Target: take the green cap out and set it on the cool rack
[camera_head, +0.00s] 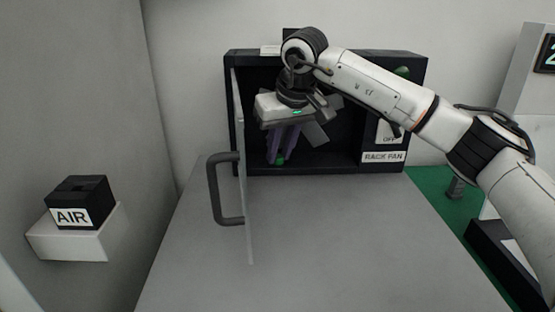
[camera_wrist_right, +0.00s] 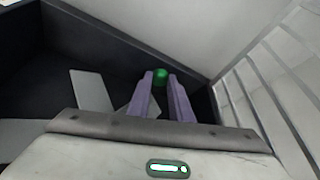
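The green cap (camera_head: 280,160) is low inside the dark, open-fronted cabinet (camera_head: 328,54). In the right wrist view the round green cap (camera_wrist_right: 160,76) shows between and at the tips of two purple fingers. My right gripper (camera_head: 282,150) reaches into the cabinet from above, its fingers pointing down. The fingers are apart by about the cap's width, and I cannot tell whether they press on it. The hand and arm hide part of the cabinet's inside. My left gripper is not in view. I cannot make out a cool rack with certainty.
The glass door (camera_head: 247,215) with its grey handle (camera_head: 213,190) stands open at the cabinet's left. A fan label panel (camera_head: 384,157) is right of the opening. An AIR box (camera_head: 78,203) sits on a white ledge at left. The grey tabletop (camera_head: 330,250) in front is clear.

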